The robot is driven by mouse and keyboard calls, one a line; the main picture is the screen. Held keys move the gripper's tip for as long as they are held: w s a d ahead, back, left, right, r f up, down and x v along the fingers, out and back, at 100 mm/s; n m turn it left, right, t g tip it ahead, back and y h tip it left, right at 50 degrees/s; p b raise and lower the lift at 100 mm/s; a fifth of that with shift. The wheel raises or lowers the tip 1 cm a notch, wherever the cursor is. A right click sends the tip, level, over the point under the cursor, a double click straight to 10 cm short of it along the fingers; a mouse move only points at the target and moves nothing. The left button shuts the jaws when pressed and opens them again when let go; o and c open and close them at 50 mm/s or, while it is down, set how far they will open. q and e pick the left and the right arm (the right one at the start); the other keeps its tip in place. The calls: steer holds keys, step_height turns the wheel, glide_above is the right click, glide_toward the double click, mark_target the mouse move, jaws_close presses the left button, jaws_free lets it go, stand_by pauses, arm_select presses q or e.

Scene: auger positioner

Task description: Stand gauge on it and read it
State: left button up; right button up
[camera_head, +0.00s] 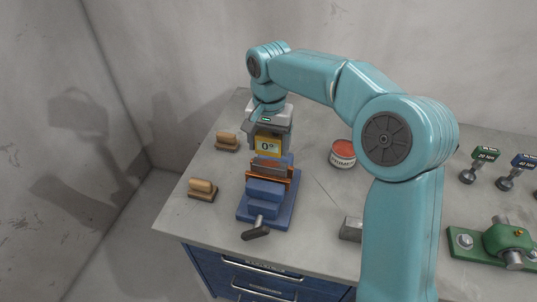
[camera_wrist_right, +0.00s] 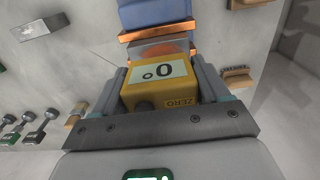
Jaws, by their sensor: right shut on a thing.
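The yellow gauge (camera_head: 266,147) is held between the fingers of my right gripper (camera_head: 270,134), above the far end of the blue vise (camera_head: 265,193). Its display reads 0°, and it also shows in the right wrist view (camera_wrist_right: 158,92) with a ZERO label. The vise has copper-coloured jaw faces (camera_wrist_right: 158,34), with a grey and orange piece (camera_wrist_right: 152,48) between them. The gauge's underside is hidden, so I cannot tell whether it touches that piece. My left gripper is out of view.
Two wooden-backed brushes or blocks (camera_head: 202,188) lie left of the vise. A red-topped tin (camera_head: 343,153) stands to its right, with a grey metal block (camera_head: 351,229) nearer. Torque-labelled tools (camera_head: 485,155) and a green fixture (camera_head: 503,240) are at the right. My arm hides part of the bench.

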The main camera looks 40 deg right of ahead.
mark_target(270, 155)
steer(key=shift+s+a+f, duration=0.25)
steer(key=shift+s+f, duration=0.4)
steer(key=shift+f, duration=0.2)
steer(key=shift+w+d+f, duration=0.15)
steer(key=shift+w+f, duration=0.25)
steer(key=shift+f, duration=0.2)
steer(key=shift+w+d+f, duration=0.1)
steer(key=shift+w+f, duration=0.25)
steer(key=shift+f, duration=0.2)
steer(key=shift+s+a+r, duration=0.2)
steer(key=shift+s+r, duration=0.05)
steer(key=shift+s, duration=0.3)
steer(key=shift+f, duration=0.15)
steer(key=o, duration=1)
steer(key=shift+w+d+f, duration=0.15)
steer(key=shift+w, duration=0.1)
steer(key=shift+c, duration=0.2)
steer(key=shift+o, duration=1.1)
steer(key=shift+w+f, duration=0.1)
steer(key=shift+w, duration=0.1)
steer(key=shift+s+r, duration=0.35)
steer(key=shift+r, duration=0.6)
step_height(270, 155, up, 10)
steer(key=shift+r+p, duration=0.1)
steer(key=shift+p, duration=0.25)
steer(key=shift+w+r, duration=0.25)
steer(key=shift+w, duration=0.05)
steer(key=shift+s+r, duration=0.1)
steer(key=shift+s, duration=0.15)
steer(key=shift+w, duration=0.1)
